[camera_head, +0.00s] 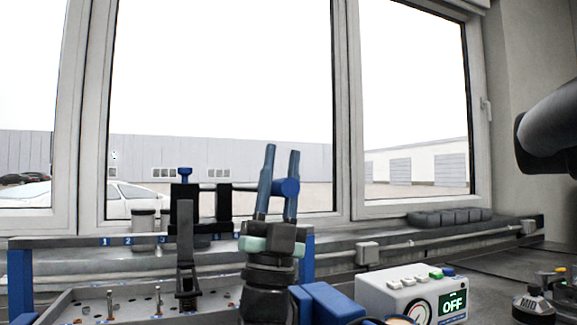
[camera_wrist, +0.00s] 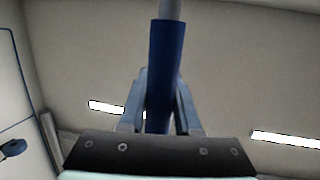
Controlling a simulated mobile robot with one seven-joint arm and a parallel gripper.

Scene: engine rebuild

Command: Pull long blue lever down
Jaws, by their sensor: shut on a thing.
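The long blue lever has a blue grip (camera_head: 288,187) at the right end of a thin grey rod. The rod runs roughly level from a black fixture (camera_head: 185,212) in the head view. My gripper (camera_head: 281,152) points up with its blue-grey fingers around the grip. In the wrist view the blue grip (camera_wrist: 165,60) stands between the fingers of my gripper (camera_wrist: 161,84), with the grey rod beyond it. My gripper is shut on the lever's grip. Part of the grip is hidden behind a finger in the head view.
A metal tray (camera_head: 137,298) with upright pins lies at lower left, below a numbered rail (camera_head: 133,240). A white box (camera_head: 405,288) reading OFF stands at lower right. A window sill runs behind. A blue knob (camera_head: 185,172) tops the fixture.

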